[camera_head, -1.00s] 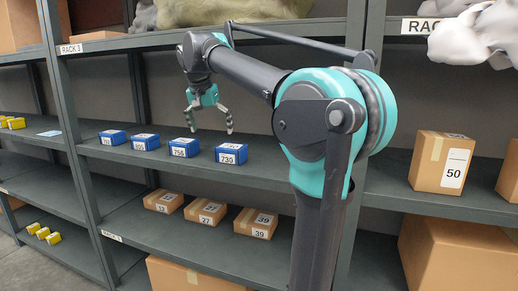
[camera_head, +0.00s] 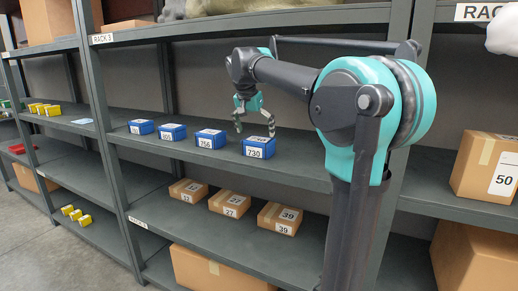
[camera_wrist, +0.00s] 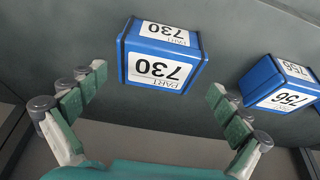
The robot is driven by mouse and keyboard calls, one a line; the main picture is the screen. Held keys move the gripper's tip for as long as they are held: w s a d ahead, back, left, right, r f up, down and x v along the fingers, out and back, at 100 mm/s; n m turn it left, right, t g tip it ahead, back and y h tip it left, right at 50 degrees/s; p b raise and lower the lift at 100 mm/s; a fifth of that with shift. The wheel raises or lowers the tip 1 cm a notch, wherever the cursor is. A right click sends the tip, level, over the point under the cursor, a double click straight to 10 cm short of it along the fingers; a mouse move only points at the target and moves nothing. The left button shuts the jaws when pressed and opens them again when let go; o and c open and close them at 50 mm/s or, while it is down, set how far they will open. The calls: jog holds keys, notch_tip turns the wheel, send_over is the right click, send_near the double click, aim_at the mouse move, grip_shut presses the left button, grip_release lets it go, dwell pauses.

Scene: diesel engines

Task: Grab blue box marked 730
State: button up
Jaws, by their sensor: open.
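The blue box marked 730 (camera_head: 259,147) sits on the middle shelf, at the right end of a row of blue boxes. It also shows upside down in the wrist view (camera_wrist: 160,57), near the top middle, with white labels on two faces. My gripper (camera_head: 255,128) is above and close to this box. In the wrist view my gripper (camera_wrist: 157,85) is open and empty, its fingers spread wider than the box. The box lies between and beyond the fingertips, and I see no contact.
A blue box marked 756 (camera_head: 209,139) stands beside the 730 box, also in the wrist view (camera_wrist: 280,84). Further blue boxes (camera_head: 172,132) stand to the left. The upper shelf (camera_head: 220,30) runs above. Brown boxes (camera_head: 279,218) sit on the shelf below.

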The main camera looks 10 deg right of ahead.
aim_at(258, 139)
jog(key=shift+x, duration=2.85)
jog(key=shift+w+d+r, duration=0.1)
jog(key=shift+c, duration=0.5)
jog(key=c, duration=1.2)
jog(key=shift+r, duration=0.15)
